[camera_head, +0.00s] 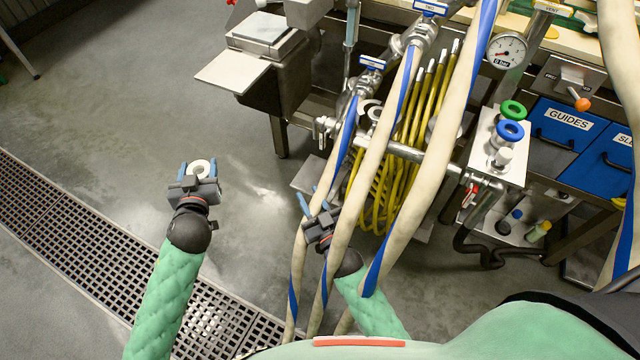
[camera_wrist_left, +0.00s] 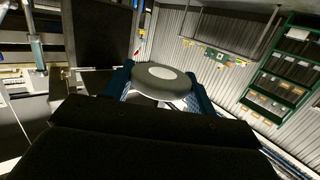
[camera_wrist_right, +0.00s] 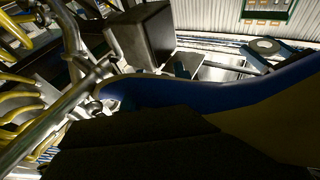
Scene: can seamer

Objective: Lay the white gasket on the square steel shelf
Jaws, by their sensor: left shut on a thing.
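The white gasket (camera_head: 201,168) is a ring held up over bare floor, between the blue fingers of my left gripper (camera_head: 199,171). It shows close up in the left wrist view (camera_wrist_left: 160,86), gripped by its sides. A flat, squarish steel plate (camera_head: 222,75) juts from the left end of the machine, above and apart from my left gripper. Another flat grey plate (camera_head: 308,176) lies partly hidden behind the hoses; I cannot tell which plate is the named shelf. My right gripper (camera_head: 316,203) is empty, its fingers apart, partly hidden by hoses.
Thick cream hoses with blue stripes (camera_head: 402,120) hang in front of my right gripper. Coiled yellow hoses (camera_head: 385,200) hang behind them. A steel bracket (camera_head: 486,178) at right carries a green ring (camera_head: 513,110) and a blue ring (camera_head: 510,131). The floor around my left gripper is clear.

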